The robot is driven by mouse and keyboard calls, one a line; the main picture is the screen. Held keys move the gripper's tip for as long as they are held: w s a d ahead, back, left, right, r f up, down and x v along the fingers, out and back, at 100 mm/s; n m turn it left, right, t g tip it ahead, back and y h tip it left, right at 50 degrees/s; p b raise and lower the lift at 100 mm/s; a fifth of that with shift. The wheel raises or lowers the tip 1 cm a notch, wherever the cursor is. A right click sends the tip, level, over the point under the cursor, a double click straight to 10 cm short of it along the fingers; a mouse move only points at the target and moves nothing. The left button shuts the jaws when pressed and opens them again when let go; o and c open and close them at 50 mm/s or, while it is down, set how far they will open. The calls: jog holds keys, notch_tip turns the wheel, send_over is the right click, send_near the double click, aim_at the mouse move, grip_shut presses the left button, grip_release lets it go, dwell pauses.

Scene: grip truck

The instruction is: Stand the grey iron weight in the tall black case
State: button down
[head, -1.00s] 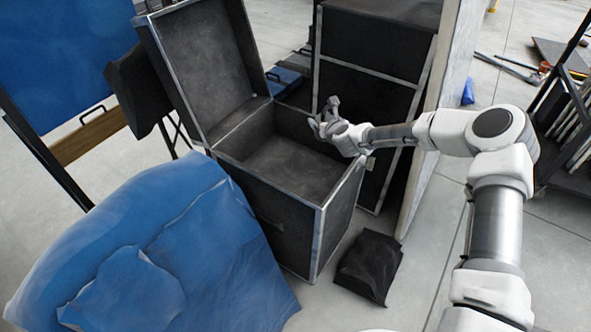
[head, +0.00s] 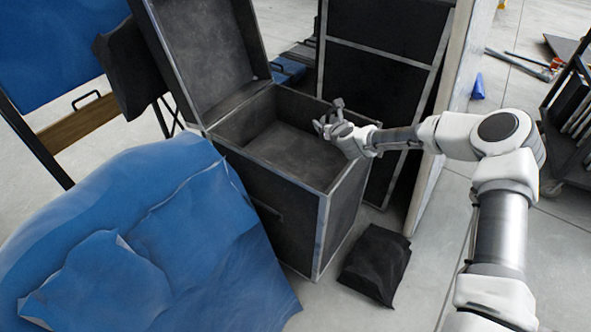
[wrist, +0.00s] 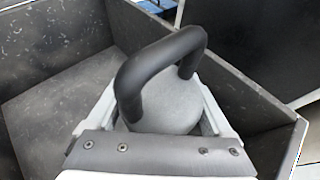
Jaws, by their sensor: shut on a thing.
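The tall black case (head: 268,200) stands upright in the middle of the head view with its lid (head: 205,55) swung open at the back left. Its inside floor looks bare where I see it. My gripper (head: 331,126) is over the right side of the case's opening. In the wrist view my gripper (wrist: 165,120) is shut on the grey iron weight (wrist: 172,100), a rounded body with a dark looped handle. The case's inside and walls (wrist: 60,105) show below and around the weight. In the head view the weight is small and mostly hidden by my gripper.
A blue cloth-covered heap (head: 150,240) stands at the front left. A black bag (head: 376,265) lies on the floor at the case's front right. Another black case (head: 375,80) stands behind, beside a pale panel edge (head: 440,140). A cart (head: 570,150) is at the far right.

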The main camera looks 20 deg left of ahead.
jog(key=shift+w+a+f, duration=0.15)
jog(key=shift+a, duration=0.05)
jog(key=b, duration=0.4)
send_over(297, 145)
notch_tip(297, 145, down, 7)
jog(key=shift+w+a+r, duration=0.1)
jog(key=shift+w, duration=0.05)
jog(key=shift+f+b, duration=0.9)
jog(key=shift+f, duration=1.1)
grip_release()
jog(key=shift+f, duration=0.2)
jog(key=p+v, duration=0.2)
jog(key=v, duration=0.4)
jog(key=shift+p+v, duration=0.45)
jog(key=shift+v, duration=0.45)
